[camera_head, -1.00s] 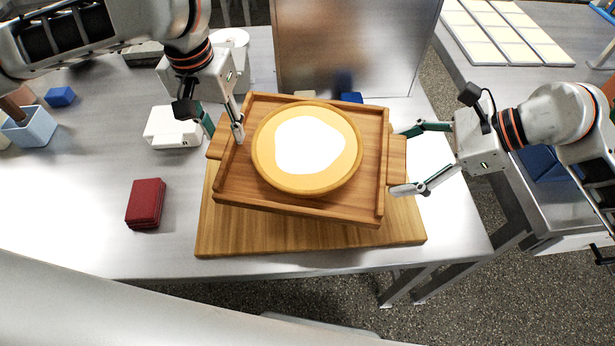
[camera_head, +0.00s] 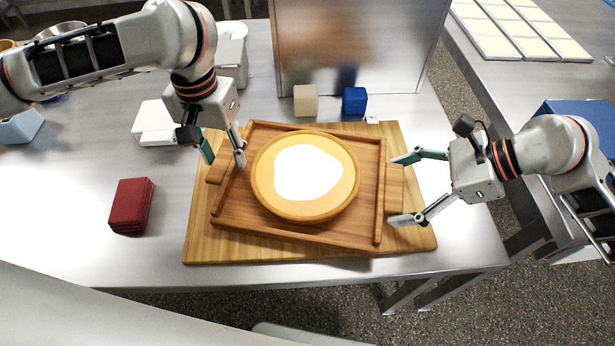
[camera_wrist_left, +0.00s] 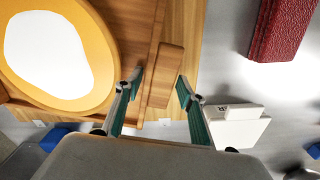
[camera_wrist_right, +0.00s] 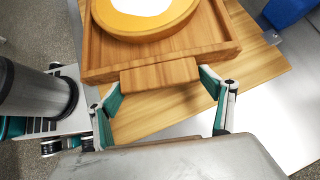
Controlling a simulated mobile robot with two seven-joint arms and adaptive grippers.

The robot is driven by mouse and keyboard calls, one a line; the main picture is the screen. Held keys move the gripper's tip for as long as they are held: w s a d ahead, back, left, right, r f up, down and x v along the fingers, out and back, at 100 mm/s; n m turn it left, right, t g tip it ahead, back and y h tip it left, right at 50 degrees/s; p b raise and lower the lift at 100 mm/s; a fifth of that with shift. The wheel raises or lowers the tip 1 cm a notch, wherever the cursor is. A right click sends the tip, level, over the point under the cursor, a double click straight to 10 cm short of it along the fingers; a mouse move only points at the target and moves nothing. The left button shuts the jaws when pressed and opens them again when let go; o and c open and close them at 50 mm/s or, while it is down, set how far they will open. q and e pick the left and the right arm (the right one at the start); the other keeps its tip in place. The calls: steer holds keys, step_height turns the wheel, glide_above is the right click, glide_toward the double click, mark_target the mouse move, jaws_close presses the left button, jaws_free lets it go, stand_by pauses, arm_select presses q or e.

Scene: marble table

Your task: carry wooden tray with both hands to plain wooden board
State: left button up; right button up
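The wooden tray (camera_head: 330,239), with a large round yellow-and-white piece (camera_head: 304,178) in it, is over the plain wooden board (camera_head: 412,238), turned slightly against it. I cannot tell whether it touches the board or hovers just above. My left gripper (camera_head: 225,160) has its fingers on both sides of the tray's left handle, also in the left wrist view (camera_wrist_left: 160,88). My right gripper (camera_head: 396,190) has its fingertips at both ends of the right handle, also in the right wrist view (camera_wrist_right: 160,82).
A red block (camera_head: 130,205) lies left of the board. A cream cube (camera_head: 305,100) and a blue cube (camera_head: 354,101) stand behind it, before an upright metal panel (camera_head: 350,45). A white box (camera_head: 154,122) is at the back left. The table's front edge is close to the board.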

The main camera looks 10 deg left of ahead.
arm_select(q)
steer(key=shift+o, duration=0.3)
steer(key=shift+r, duration=0.25)
arm_select(e)
steer(key=shift+o, duration=0.3)
steer(key=shift+r, duration=0.25)
arm_select(q)
steer(key=shift+r, duration=0.35)
step_height(320, 180, up, 11)
steer(key=shift+s+r, duration=0.15)
steer(key=shift+s, duration=0.05)
arm_select(e)
steer(key=v, duration=1.2)
